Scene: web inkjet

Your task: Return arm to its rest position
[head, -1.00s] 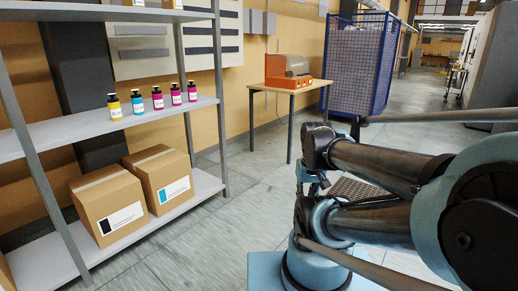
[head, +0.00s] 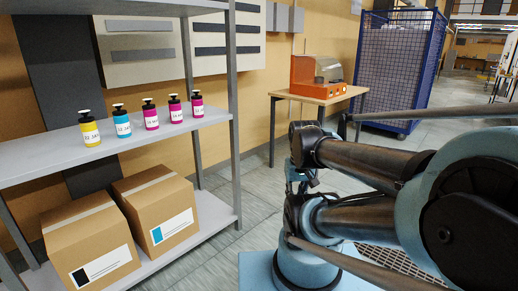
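My blue-and-black arm fills the right half of the head view, folded, with two dark tubular links running from the large joint at the right to joints near the middle. A small dark part, seemingly my gripper (head: 302,181), shows between the two middle joints. It is small and partly covered by the arm, so its fingers cannot be made out. I see nothing held in it.
A grey metal shelf (head: 40,160) stands close at left, with several ink bottles (head: 150,116) above and two cardboard boxes (head: 88,240) below. A wooden table (head: 325,94) with an orange machine (head: 316,75) and a blue mesh cage (head: 398,65) stand behind. Floor between is clear.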

